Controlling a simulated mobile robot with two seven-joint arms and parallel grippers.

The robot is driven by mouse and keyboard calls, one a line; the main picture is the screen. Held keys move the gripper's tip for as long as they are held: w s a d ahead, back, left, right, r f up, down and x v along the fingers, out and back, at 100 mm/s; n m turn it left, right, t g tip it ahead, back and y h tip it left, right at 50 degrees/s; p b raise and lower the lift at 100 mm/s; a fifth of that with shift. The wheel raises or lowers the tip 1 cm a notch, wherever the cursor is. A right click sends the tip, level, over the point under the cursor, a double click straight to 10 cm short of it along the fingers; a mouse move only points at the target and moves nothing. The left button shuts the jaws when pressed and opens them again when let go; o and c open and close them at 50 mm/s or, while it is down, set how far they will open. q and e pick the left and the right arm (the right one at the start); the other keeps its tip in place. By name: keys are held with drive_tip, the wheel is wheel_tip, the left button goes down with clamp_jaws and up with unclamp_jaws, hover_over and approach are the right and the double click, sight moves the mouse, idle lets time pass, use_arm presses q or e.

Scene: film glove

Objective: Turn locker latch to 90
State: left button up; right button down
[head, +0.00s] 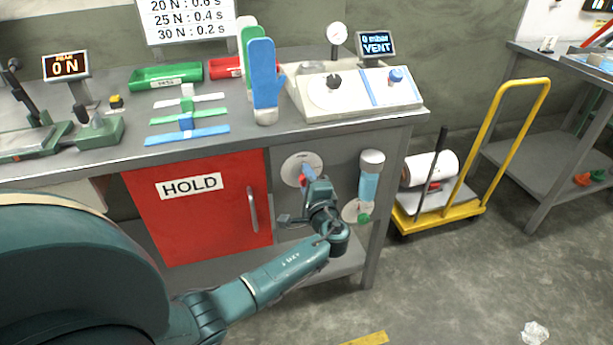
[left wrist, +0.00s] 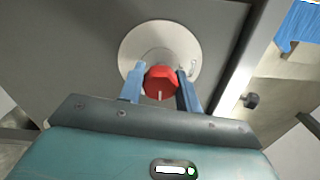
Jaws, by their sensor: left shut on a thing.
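The red locker door (head: 200,206) bears a HOLD sign and a vertical handle (head: 252,209); it looks shut. A round pale dial plate (head: 294,163) is on the grey panel right of the door, and it also shows in the left wrist view (left wrist: 130,48). The latch is a red knob (left wrist: 161,81) with a white mark at its lower edge, in front of that plate. My left gripper (head: 308,178) is at the dial, its blue fingers (left wrist: 160,84) on both sides of the knob, shut on it. In the head view the gripper hides most of the knob. My right gripper is not in view.
A clear cylinder with blue contents (head: 369,178) is mounted right of the dial, close to my gripper. A yellow cart (head: 440,205) stands at right.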

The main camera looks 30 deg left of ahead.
use_arm(q)
drive_tip(key=shift+m, duration=0.3)
idle(0.4)
drive_tip(key=o, duration=0.8)
drive_tip(key=shift+o, duration=0.8)
drive_tip(key=shift+d, duration=0.1)
drive_tip(key=v, duration=1.3)
drive_tip(key=shift+s, duration=0.1)
